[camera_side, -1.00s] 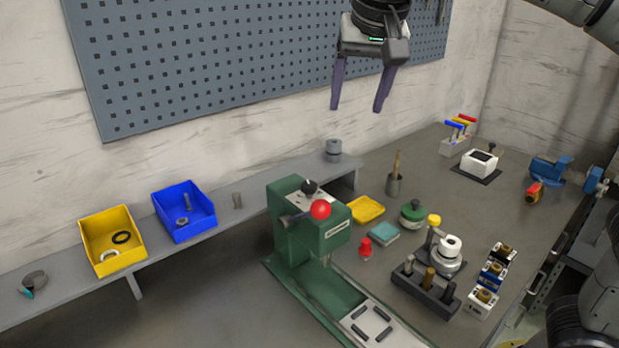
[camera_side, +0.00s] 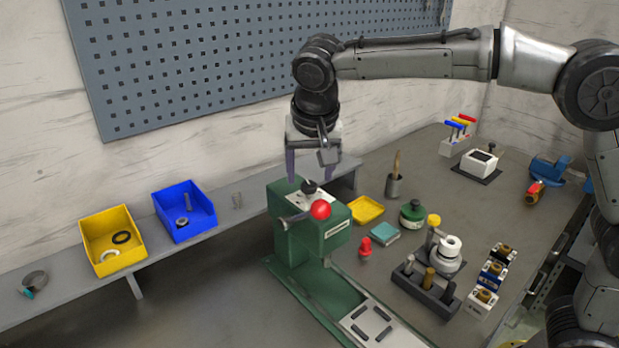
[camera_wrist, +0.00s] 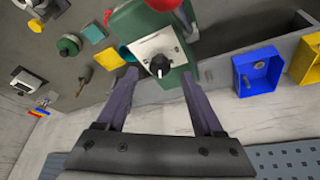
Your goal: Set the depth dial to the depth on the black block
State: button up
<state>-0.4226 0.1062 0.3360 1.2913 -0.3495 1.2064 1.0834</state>
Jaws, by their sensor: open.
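The depth dial (camera_side: 309,187) is a black knob on a pale plate on top of the green press (camera_side: 322,239). In the wrist view the dial (camera_wrist: 160,66) shows a white pointer mark; any scale figures are too small to read. My gripper (camera_side: 312,177) is open above the press top. In the wrist view its two purple fingers (camera_wrist: 159,78) stand on either side of the dial, apart from it. The black block (camera_side: 511,256) is the rearmost of three blocks at right, behind a blue and a white one. Its depth marking is not readable.
A red ball-ended lever (camera_side: 320,209) stands close in front of the dial. A blue bin (camera_side: 186,228) and a yellow bin (camera_side: 100,233) sit on the shelf at left. A dark holder with pins (camera_side: 420,286) stands right of the press.

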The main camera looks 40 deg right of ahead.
aim_at(309, 191)
jog(key=shift+x, duration=1.25)
grip_shut()
